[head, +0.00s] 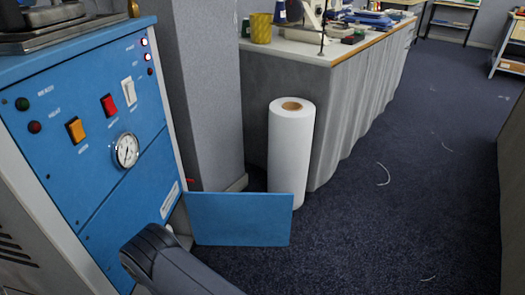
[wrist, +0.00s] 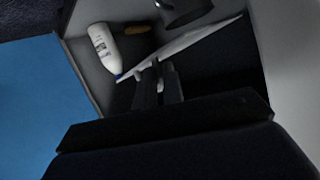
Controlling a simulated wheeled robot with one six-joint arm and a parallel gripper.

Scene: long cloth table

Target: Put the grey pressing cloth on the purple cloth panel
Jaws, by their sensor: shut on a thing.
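In the wrist view, my gripper (wrist: 158,78) is inside a dim compartment. Its fingers are shut on a thin, pale grey flat piece, which looks like the grey pressing cloth (wrist: 195,38). The cloth is seen nearly edge-on and slants up to the right from the fingertips. In the head view my arm reaches down behind the front of the blue machine, so the gripper and cloth are hidden there. I cannot make out the purple cloth panel in either view.
A white bottle (wrist: 104,48), a small brown item (wrist: 137,29) and a dark cup-like thing (wrist: 183,10) are close to the cloth. The blue machine (head: 95,120) has its blue door (head: 240,219) open. A white roll (head: 291,150) stands by the cloth-skirted table (head: 345,120). Carpet at right is mostly clear.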

